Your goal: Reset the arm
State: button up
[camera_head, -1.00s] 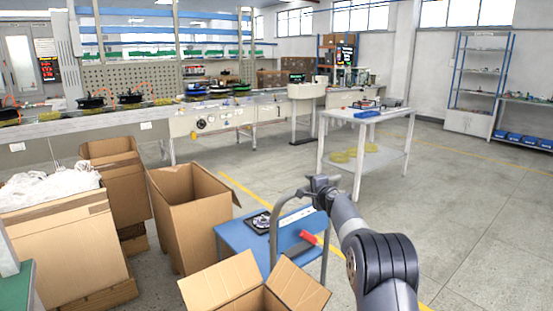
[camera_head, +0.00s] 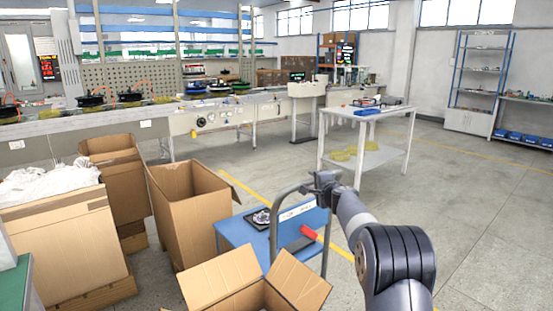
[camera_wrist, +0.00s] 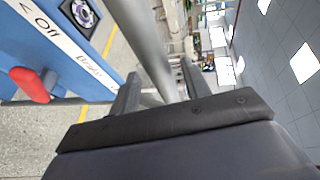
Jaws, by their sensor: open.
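My gripper (camera_head: 320,184) is at the upper right corner of the grey tube handle of a blue cart (camera_head: 229,232). In the wrist view my gripper (camera_wrist: 158,86) is open, with its two dark fingers spread apart. The grey handle tube (camera_wrist: 142,40) runs through the space between the fingers in that picture; I cannot tell whether it touches them. The cart's blue panel with a red lever (camera_wrist: 30,84) is left of the fingers. No object is held.
An open cardboard box (camera_head: 215,285) is in front of the cart, with a taller open box (camera_head: 190,215) to its left. A white table (camera_head: 338,121) stands behind the cart. A dark tray (camera_head: 258,219) lies on the cart. The floor at right is clear.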

jog(key=b+v, duration=0.3)
jog(key=v, duration=0.4)
jog(key=p+x, duration=0.6)
jog(key=x, duration=0.4)
jog(key=shift+w+r, duration=0.1)
jog(key=shift+d+f, duration=0.1)
jog(key=shift+f, duration=0.15)
jog(key=s+d+b, duration=0.1)
jog(key=s+d, duration=0.9)
jog(key=s, duration=0.3)
jog(key=s+d+b, duration=0.1)
jog(key=s+d, duration=0.9)
jog(key=s, duration=0.4)
jog(key=shift+d+r, duration=0.2)
